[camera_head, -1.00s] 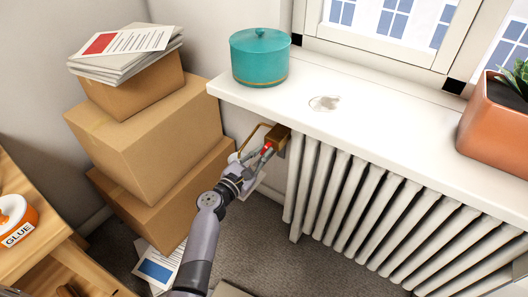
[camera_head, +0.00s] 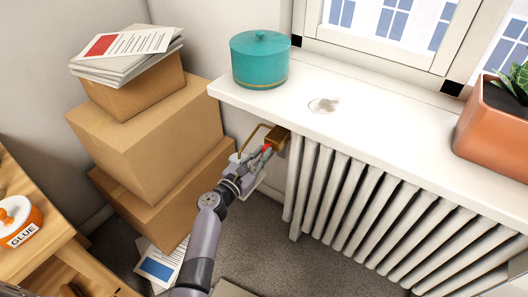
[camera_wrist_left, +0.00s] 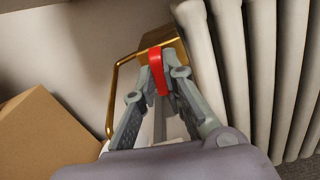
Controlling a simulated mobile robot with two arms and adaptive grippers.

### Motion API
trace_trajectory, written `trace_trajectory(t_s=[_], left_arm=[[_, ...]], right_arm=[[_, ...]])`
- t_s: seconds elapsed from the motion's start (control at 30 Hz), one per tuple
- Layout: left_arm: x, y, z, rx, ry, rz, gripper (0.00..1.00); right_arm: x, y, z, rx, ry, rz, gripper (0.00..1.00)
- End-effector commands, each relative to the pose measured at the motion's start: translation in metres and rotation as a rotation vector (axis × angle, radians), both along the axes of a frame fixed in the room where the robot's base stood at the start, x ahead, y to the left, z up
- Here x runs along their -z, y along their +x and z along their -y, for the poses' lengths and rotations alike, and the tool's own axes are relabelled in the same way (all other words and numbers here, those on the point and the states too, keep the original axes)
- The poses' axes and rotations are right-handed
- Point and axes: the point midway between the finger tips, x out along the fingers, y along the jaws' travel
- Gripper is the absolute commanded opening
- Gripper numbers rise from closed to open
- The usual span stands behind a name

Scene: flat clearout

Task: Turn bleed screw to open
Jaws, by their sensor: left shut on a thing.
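The bleed screw (camera_wrist_left: 158,72) shows as a red handle in the left wrist view, in front of a brass block (camera_wrist_left: 165,38) at the radiator's left end. In the head view the red part (camera_head: 267,148) is small and partly covered by my gripper. My left gripper (camera_wrist_left: 157,85) is shut on the red handle, with one finger on each side of it. In the head view my left gripper (camera_head: 258,158) reaches up to the brass block (camera_head: 277,137) below the sill. My right gripper is not in view.
The white radiator (camera_head: 365,210) stands right of the gripper, under the window sill (camera_head: 370,125). A teal pot (camera_head: 260,60) and a terracotta planter (camera_head: 490,135) stand on the sill. Stacked cardboard boxes (camera_head: 150,135) stand close on the left. A brass pipe loop (camera_wrist_left: 117,90) runs beside the gripper.

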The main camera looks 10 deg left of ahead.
Motion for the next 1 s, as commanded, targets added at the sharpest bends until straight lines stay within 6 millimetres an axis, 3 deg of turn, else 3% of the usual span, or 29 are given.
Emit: trace_trajectory(t_s=[0.13,0.67,0.7,1.0], left_arm=[[0.001,-0.001,0.0,0.0,-0.031,-0.016,0.0],[0.002,-0.001,0.0,-0.001,-0.149,-0.058,0.0],[0.002,-0.001,0.0,-0.001,-0.155,-0.06,0.11],[0.001,0.0,0.0,0.0,-0.152,-0.057,0.31]], right_arm=[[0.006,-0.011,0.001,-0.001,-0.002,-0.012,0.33],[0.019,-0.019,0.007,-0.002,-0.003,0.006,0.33],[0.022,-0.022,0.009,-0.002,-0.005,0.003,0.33],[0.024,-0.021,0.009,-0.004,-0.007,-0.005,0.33]])
